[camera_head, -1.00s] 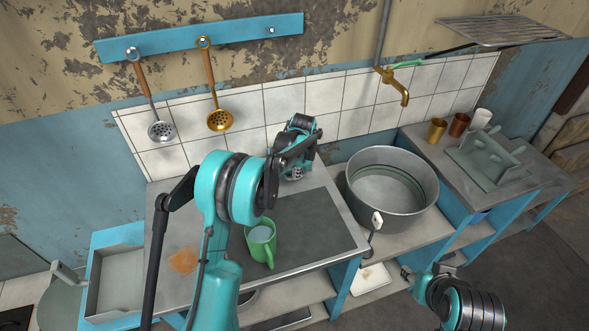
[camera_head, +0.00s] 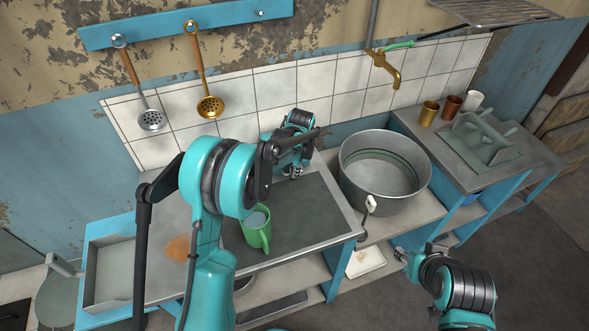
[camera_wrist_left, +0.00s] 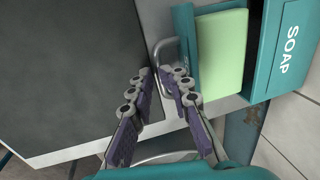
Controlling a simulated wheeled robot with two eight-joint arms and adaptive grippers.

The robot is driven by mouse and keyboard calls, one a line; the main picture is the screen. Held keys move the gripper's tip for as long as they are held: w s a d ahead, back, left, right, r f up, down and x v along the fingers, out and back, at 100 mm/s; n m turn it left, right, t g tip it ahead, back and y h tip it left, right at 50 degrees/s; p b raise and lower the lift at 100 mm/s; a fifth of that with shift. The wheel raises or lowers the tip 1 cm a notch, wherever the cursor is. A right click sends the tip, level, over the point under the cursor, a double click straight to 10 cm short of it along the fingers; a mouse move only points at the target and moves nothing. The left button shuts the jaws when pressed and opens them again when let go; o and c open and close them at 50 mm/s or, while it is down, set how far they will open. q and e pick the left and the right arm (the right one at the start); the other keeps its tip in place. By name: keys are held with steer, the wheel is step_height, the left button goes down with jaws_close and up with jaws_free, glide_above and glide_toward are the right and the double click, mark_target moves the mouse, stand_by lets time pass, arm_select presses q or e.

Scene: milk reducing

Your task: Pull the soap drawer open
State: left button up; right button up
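The soap drawer (camera_wrist_left: 260,70) is a blue-teal box marked SOAP at the right of the left wrist view. A pale green block of soap (camera_wrist_left: 220,60) shows inside it. A grey metal loop handle (camera_wrist_left: 158,58) sits on its left side. My left gripper (camera_wrist_left: 154,74) has its fingertips close together on both sides of the handle's bar. In the head view my left gripper (camera_head: 296,170) points down near the back of the counter, and the drawer is not clearly visible. My right gripper (camera_head: 420,254) hangs low at the right, away from the drawer, too small to judge.
A large metal pot (camera_head: 385,194) stands to the right under a brass tap (camera_head: 383,66). Cups and a grey rack (camera_head: 482,148) are farther right.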

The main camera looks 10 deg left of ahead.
arm_select(q)
step_height(320, 180, up, 12)
steer(key=s+d, duration=0.1)
steer(key=s, duration=0.1)
steer(key=shift+d, duration=0.15)
stand_by(0.6)
steer(key=s+a+r+n+t, duration=0.1)
steer(key=s+r+n, duration=0.2)
steer(key=s+r, duration=0.35)
steer(key=s+f+n+t, duration=0.1)
steer(key=s+n, duration=0.1)
steer(key=s, duration=0.5)
steer(key=s+f+n+t, duration=0.2)
steer(key=s+n, duration=0.1)
steer(key=s, duration=0.4)
steer(key=s+a+f+n+t+h, duration=0.1)
steer(key=s+n, duration=0.2)
steer(key=s, duration=0.5)
steer(key=shift+f, duration=0.35)
